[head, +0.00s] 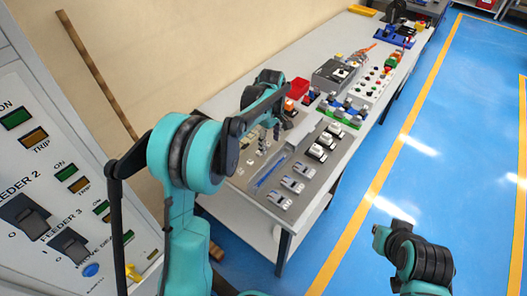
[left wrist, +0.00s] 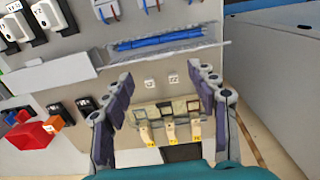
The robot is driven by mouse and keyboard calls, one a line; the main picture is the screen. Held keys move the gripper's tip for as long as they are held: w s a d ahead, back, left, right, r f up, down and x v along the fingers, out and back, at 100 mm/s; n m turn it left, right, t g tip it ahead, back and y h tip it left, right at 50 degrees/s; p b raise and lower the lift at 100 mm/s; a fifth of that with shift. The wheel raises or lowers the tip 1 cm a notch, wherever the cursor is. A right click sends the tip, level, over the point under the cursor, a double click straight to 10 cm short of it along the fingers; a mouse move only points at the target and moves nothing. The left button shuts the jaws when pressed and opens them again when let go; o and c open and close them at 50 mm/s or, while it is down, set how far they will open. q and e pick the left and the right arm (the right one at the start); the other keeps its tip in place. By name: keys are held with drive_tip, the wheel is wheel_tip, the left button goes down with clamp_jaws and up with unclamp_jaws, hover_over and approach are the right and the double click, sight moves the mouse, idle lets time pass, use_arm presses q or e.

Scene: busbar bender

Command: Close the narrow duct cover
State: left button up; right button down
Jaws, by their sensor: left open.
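The narrow duct (left wrist: 160,42) lies open in the left wrist view, with blue wires along it. A thin pale strip along its near edge looks like its raised cover (left wrist: 180,52). In the head view the duct (head: 268,174) shows as a blue-lined slot on the grey panel. My left gripper (left wrist: 167,78) is open and empty, its dark fingers spread over the panel on the near side of the duct. In the head view, the left gripper (head: 266,98) hangs over the panel's far part, its fingertips hard to make out.
A white closed duct (left wrist: 55,76) continues left of the open one. Terminals with yellow tags (left wrist: 170,132) sit between my fingers. Breakers and a red bin (left wrist: 32,134) stand left. In the head view, several switches (head: 292,185) and blue-green parts (head: 340,112) crowd the table.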

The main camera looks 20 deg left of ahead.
sight(267, 161)
use_arm(q)
wheel_tip(267, 161, down, 7)
drive_tip(key=shift+b, duration=0.95)
drive_tip(key=c, duration=1.2)
